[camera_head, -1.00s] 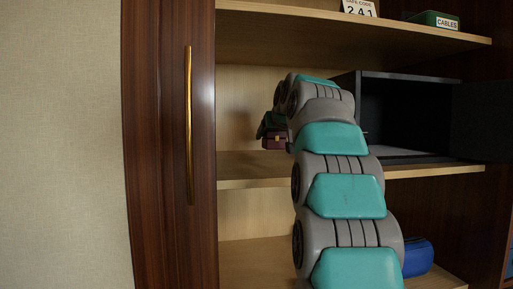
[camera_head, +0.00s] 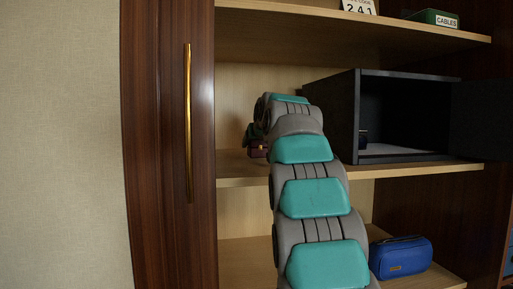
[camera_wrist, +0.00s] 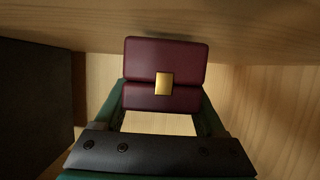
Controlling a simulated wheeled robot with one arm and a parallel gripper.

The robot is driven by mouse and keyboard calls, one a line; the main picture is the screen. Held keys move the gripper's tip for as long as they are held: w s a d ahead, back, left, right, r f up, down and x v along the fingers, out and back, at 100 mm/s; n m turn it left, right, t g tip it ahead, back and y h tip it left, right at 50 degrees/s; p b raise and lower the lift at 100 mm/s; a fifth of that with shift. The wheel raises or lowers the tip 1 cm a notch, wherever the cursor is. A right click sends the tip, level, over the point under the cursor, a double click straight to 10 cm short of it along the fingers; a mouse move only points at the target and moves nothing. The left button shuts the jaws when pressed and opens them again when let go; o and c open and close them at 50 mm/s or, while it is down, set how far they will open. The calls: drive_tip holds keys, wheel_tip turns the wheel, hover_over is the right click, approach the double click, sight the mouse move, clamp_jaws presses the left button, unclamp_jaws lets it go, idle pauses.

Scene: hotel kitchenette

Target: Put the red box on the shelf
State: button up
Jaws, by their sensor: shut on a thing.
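The red box (camera_wrist: 165,62) is dark maroon with a gold clasp (camera_wrist: 164,83). My gripper (camera_wrist: 163,98) is shut on it, with a green finger on each side in the wrist view. In the head view, the red box (camera_head: 258,149) shows small above the middle shelf (camera_head: 240,172), left of the safe, partly hidden by my gripper (camera_head: 252,133) and arm. I cannot tell whether the box touches the shelf board.
An open dark safe (camera_head: 342,118) stands on the middle shelf at the right, with a small dark item (camera_head: 363,137) inside. A blue pouch (camera_head: 401,257) lies on the lower shelf. A green cables box (camera_head: 433,18) and a number card (camera_head: 359,6) are on the top shelf.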

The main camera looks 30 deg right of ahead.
drive_tip(key=shift+f, duration=0.25)
drive_tip(key=shift+f, duration=0.1)
drive_tip(key=o, duration=1.4)
drive_tip(key=v, duration=1.2)
